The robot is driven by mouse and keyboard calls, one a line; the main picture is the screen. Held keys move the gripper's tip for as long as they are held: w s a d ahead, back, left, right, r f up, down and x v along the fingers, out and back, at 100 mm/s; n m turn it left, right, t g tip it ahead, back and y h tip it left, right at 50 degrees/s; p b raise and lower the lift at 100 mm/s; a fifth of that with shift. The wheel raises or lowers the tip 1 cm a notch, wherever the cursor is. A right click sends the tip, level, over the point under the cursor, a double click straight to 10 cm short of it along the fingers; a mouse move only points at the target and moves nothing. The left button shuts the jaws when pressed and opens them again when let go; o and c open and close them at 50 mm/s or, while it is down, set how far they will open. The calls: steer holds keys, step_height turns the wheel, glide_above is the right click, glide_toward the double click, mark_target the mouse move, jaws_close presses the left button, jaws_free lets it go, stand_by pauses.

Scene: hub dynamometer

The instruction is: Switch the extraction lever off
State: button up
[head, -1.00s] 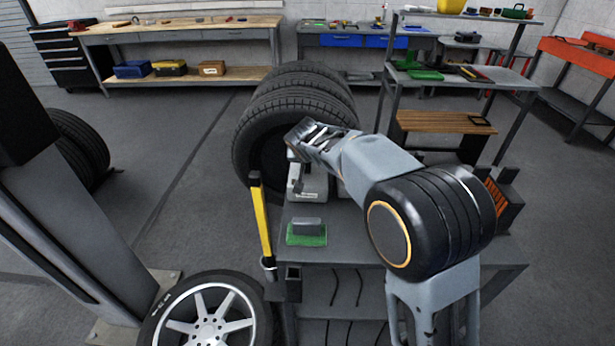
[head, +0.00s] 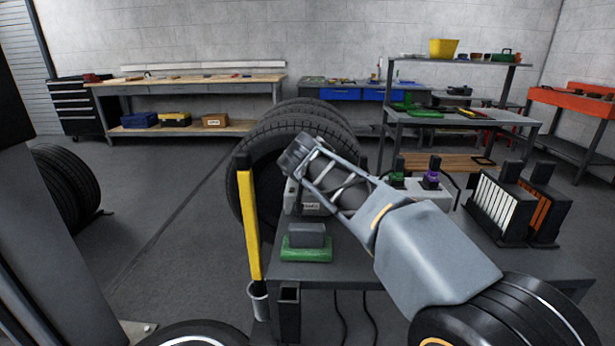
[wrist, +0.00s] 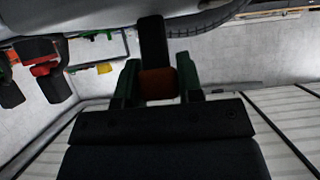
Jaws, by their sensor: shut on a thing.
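In the wrist view my gripper (wrist: 158,84) has its two greenish fingers closed on the reddish-brown part (wrist: 157,86) of a dark upright lever (wrist: 153,42). In the head view my gripper (head: 294,158) is over a pale grey box (head: 311,208) with a small label, on the bench. The lever is hidden there behind my gripper and wrist. I cannot read the label or tell the lever's setting.
A grey block (head: 308,235) sits on a green base (head: 306,253) at the bench's front left. A yellow post (head: 248,225) stands at the bench's left edge. Green (head: 398,178) and purple (head: 432,175) fittings stand behind my arm. Tyres (head: 300,135) are close behind the box.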

stand_by(0.3)
steer(key=o, duration=0.9)
steer(key=shift+o, duration=0.2)
steer(key=p+v, duration=0.1)
steer(key=v, duration=1.3)
